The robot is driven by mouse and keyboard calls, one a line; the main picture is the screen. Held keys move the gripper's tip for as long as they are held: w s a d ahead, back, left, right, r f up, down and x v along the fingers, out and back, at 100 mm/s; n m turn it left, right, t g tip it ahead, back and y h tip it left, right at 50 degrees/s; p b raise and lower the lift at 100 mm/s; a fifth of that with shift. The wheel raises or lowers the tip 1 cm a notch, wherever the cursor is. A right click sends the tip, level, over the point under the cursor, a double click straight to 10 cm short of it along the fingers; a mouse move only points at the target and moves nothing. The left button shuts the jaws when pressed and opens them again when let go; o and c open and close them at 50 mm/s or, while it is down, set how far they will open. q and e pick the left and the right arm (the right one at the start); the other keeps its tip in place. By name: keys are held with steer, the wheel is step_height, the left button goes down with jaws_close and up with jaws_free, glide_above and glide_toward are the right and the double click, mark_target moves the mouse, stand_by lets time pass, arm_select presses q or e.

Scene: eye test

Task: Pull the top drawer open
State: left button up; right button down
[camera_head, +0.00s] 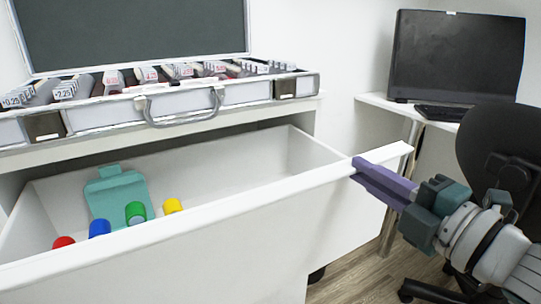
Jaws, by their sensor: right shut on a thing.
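The top drawer (180,258) is white and stands pulled out from its cabinet, so its inside shows. My right gripper (358,168) comes in from the right and is shut on the drawer's front edge near its right end. Its purple fingers meet the top rim there, and the fingertip behind the rim is partly hidden. Inside the drawer lie a teal clipboard-like thing (112,193) and red (64,242), blue (99,228), green (135,212) and yellow (172,206) cylinders. My left gripper is not in view.
An open silver case (190,108) with rows of labelled items sits on the cabinet top above the drawer. A desk (385,102) with a monitor (457,58) and keyboard (440,112) stands at the back right. A black chair (500,140) stands behind my right arm.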

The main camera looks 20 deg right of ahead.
stand_by(0.3)
steer(key=c, duration=0.9)
jaws_free()
steer(key=shift+c, duration=0.2)
steer(key=s, duration=1)
steer(key=shift+d+p, duration=0.4)
